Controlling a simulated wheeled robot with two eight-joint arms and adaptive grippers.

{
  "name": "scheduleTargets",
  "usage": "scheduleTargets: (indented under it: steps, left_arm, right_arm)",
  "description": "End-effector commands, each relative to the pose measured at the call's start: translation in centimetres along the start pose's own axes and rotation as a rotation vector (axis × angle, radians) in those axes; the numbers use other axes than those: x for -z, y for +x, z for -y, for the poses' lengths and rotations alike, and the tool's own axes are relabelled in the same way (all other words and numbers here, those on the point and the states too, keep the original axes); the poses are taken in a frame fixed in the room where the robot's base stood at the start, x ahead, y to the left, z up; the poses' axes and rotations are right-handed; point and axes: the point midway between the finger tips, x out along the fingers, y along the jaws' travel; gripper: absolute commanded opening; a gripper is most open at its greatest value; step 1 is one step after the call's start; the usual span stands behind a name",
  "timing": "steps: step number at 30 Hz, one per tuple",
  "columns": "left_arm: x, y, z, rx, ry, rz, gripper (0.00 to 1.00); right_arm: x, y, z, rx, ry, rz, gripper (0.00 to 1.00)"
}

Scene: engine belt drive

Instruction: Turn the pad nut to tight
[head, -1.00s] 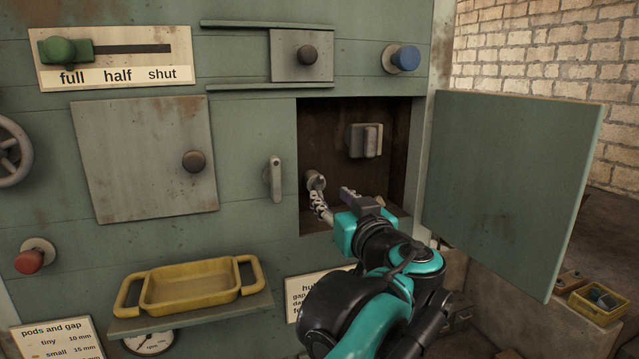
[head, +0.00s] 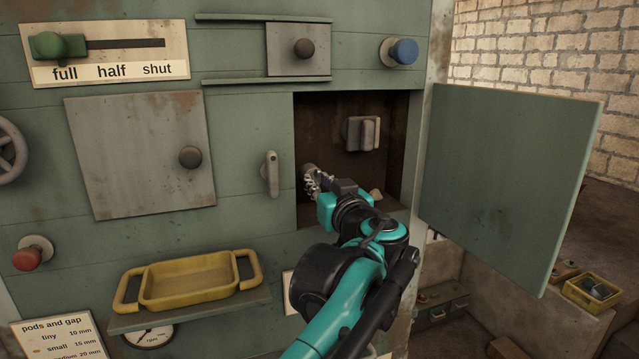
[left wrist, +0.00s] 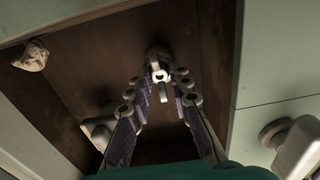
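A small grey round fitting with a short bar, which looks like the pad nut (head: 308,169), sits inside the open recess (head: 328,110), at its left side. It also shows in the left wrist view (left wrist: 158,72). My left gripper (head: 312,181) reaches into the recess and partly covers it in the head view. In the left wrist view the two purple-padded fingers (left wrist: 162,90) stand apart, one to each side of the nut's bar. I see a gap on both sides of the bar. The nut's markings are not visible. My right gripper is not in view.
A grey block handle (head: 362,134) is on the recess's back wall. A pale lump (head: 376,195) lies on its floor. The green door (head: 510,185) stands open at the right. A lever (head: 271,174) is left of the recess, and a yellow tray (head: 145,293) sits on a shelf below.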

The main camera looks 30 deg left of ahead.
Motion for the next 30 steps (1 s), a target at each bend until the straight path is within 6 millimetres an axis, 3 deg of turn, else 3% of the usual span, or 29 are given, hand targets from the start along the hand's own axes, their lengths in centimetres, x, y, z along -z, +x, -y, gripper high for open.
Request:
scheduleTargets:
  steps: [14,30]
  left_arm:
    - [0.04,0.0,-0.06,0.0,0.139,0.0,0.0]
    - [0.01,-0.01,-0.19,0.0,0.631,-0.001,0.0]
  right_arm:
    - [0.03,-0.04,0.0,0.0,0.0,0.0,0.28]
    - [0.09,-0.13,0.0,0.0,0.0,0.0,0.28]
